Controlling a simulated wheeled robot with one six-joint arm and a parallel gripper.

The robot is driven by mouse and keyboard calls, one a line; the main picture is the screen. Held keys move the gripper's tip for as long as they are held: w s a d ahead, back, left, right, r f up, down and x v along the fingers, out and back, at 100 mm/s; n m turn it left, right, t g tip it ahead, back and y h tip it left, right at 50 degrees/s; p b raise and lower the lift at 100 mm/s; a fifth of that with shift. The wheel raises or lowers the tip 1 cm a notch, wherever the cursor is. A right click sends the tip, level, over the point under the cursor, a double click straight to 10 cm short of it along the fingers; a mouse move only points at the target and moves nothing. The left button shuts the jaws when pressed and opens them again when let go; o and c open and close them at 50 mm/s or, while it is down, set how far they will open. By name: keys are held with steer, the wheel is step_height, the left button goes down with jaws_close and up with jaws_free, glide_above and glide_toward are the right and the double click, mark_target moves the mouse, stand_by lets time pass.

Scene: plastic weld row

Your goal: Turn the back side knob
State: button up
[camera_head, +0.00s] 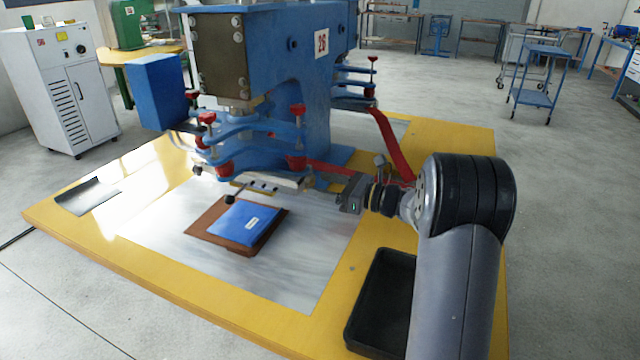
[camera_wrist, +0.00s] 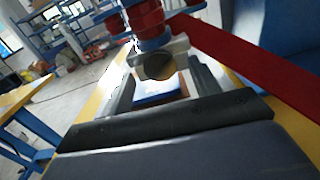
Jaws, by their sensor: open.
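Red knobs sit on the blue clamp arms of the welding press (camera_head: 322,90): a back right knob (camera_head: 373,59), a front right knob (camera_head: 297,109) and a front left knob (camera_head: 207,118). My gripper (camera_head: 346,193) is low at the right of the press, below the back right knob and apart from it, pointing left. In the wrist view my open gripper (camera_wrist: 160,78) has a dark round end piece (camera_wrist: 157,67) showing between its fingers; contact cannot be told. Stacked red and blue clamp parts (camera_wrist: 146,20) are just beyond.
A red strap (camera_head: 392,143) runs down close to my gripper and crosses the wrist view. A blue pad (camera_head: 246,223) lies on a brown board (camera_head: 205,221) on the yellow table (camera_head: 150,268). A black tray (camera_head: 372,305) is beside my arm. The metal plate's front is clear.

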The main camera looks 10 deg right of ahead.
steer(key=shift+w+a, duration=0.45)
steer(key=shift+a, duration=0.15)
steer(key=shift+c, duration=0.5)
steer(key=c, duration=0.9)
steer(key=shift+m+b, duration=0.45)
steer(key=shift+m, duration=0.35)
steer(key=o, duration=1)
steer(key=v, duration=1.1)
